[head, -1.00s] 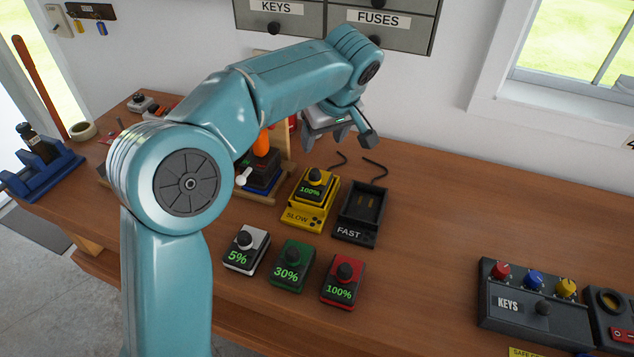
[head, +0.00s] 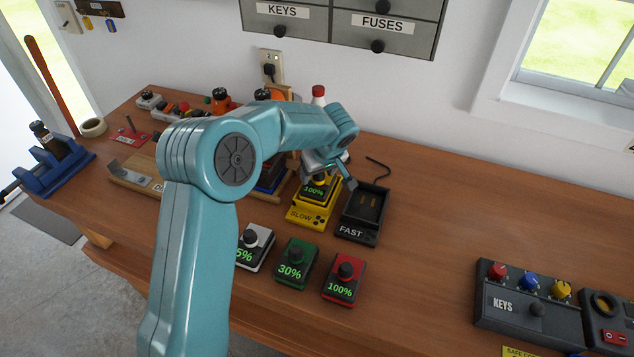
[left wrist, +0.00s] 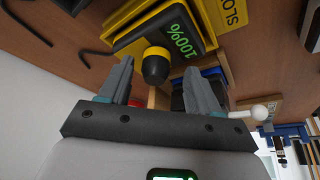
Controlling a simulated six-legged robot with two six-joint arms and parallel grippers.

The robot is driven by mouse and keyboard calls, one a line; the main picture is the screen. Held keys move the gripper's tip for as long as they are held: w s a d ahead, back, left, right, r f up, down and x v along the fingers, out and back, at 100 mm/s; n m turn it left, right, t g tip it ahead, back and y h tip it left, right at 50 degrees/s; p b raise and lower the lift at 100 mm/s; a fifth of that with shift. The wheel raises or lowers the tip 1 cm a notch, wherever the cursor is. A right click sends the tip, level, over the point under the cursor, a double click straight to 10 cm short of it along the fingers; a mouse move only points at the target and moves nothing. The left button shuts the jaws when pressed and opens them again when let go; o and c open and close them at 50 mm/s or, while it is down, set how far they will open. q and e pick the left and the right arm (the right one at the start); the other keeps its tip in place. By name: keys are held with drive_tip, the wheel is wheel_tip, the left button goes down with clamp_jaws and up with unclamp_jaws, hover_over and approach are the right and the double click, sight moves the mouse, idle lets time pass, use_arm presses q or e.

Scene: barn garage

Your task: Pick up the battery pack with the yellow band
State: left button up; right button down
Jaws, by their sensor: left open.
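The battery pack with the yellow band (head: 314,191) sits in the yellow SLOW charger (head: 304,217), and its display reads 100%. My left gripper (head: 335,176) is open just above and behind this pack, at its black knob. In the left wrist view, the pack (left wrist: 178,35) and its knob (left wrist: 155,65) show just beyond and between the two open fingers (left wrist: 153,88), with nothing held. The fingers do not appear closed on the knob. My right gripper is not in view.
The black FAST charger (head: 363,213) is empty beside the SLOW one. White (head: 255,246), green (head: 297,263) and red (head: 344,279) packs stand in front. A KEYS box (head: 525,307) is at right. The bench between is clear.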

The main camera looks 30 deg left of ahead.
use_arm(q)
drive_tip(key=shift+w+d+f, duration=0.2)
drive_tip(key=shift+w+f, duration=0.1)
drive_tip(key=shift+w, duration=0.05)
drive_tip(key=shift+s+a, duration=0.15)
drive_tip(key=shift+a, duration=0.05)
drive_tip(key=c, duration=0.9)
clamp_jaws()
drive_tip(key=shift+d+r, duration=0.1)
drive_tip(key=shift+d, duration=0.05)
